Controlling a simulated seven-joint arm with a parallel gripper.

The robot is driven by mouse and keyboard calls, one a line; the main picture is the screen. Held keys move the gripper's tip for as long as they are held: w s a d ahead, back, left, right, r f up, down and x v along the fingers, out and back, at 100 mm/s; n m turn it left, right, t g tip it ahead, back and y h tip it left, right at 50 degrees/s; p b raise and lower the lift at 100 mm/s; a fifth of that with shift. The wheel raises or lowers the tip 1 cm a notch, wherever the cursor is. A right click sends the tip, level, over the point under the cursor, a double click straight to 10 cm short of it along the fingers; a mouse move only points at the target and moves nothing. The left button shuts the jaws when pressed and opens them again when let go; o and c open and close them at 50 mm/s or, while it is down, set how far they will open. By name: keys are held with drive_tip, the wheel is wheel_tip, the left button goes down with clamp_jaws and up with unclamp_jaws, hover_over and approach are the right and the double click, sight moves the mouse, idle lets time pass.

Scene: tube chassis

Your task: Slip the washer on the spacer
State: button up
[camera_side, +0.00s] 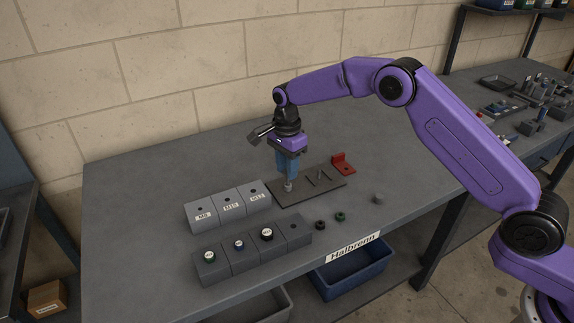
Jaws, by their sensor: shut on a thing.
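My gripper (288,178) points straight down over the left end of the dark plate (328,188). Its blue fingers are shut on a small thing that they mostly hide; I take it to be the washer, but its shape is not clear. A small light grey cylinder (288,187), apparently the spacer, shows right below the fingertips at the plate. I cannot tell whether the held piece touches it or is around it.
The plate also bears a thin upright pin and slots. A red bracket (343,165) is behind its right end. Grey labelled blocks (229,210) and darker blocks (248,256) stand left and in front. Black (320,225) and green (340,217) rings and a grey piece (378,199) lie near the front.

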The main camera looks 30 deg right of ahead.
drive_tip(key=shift+f, duration=1.9)
drive_tip(key=o, duration=1.1)
drive_tip(key=shift+r, duration=0.1)
wheel_tip(320, 180, up, 17)
drive_tip(key=shift+w+r, duration=0.1)
drive_tip(key=shift+r, duration=0.05)
